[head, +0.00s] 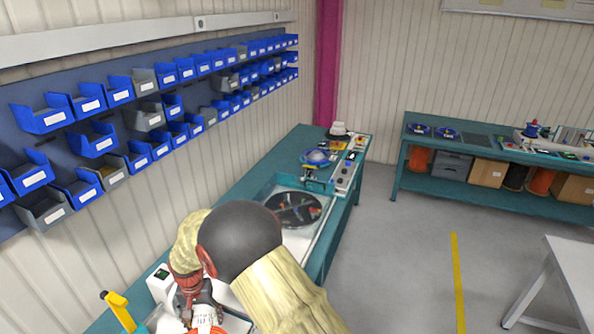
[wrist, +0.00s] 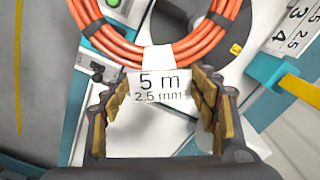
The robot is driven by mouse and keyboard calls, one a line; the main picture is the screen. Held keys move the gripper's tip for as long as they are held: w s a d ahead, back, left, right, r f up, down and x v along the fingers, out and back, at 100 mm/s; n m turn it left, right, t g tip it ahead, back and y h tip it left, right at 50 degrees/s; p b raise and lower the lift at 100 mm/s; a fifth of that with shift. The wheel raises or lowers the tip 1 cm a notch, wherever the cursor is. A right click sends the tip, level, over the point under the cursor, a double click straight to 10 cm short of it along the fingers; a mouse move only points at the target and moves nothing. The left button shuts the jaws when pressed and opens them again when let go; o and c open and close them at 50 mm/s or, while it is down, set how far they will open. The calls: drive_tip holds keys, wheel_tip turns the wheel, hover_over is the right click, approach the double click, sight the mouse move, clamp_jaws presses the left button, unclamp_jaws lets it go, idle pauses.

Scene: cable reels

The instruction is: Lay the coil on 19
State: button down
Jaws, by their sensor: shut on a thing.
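The coil (wrist: 114,46) is a ring of orange cable with a white band and a white tag (wrist: 158,82) reading "5 m 2.5 mm". My gripper (wrist: 162,95) is shut on the coil at this tag, with a finger on each side. In the head view, a bit of orange (head: 206,327) shows at the bottom edge beside my gripper (head: 195,303), and my arm hides most of this area. Small labels on the wall bins are too small to read, and I cannot make out a 19.
A long teal bench (head: 268,168) runs below rows of blue and grey wall bins (head: 93,142). A round dark reel plate (head: 294,208) sits on it beyond my arm. A yellow handle (head: 118,310) stands at the near left. Another bench (head: 470,148) is at the far right, with clear floor between.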

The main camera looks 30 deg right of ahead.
idle(0.4)
wheel_tip(320, 180, up, 10)
drive_tip(key=p, duration=0.5)
idle(0.3)
idle(0.3)
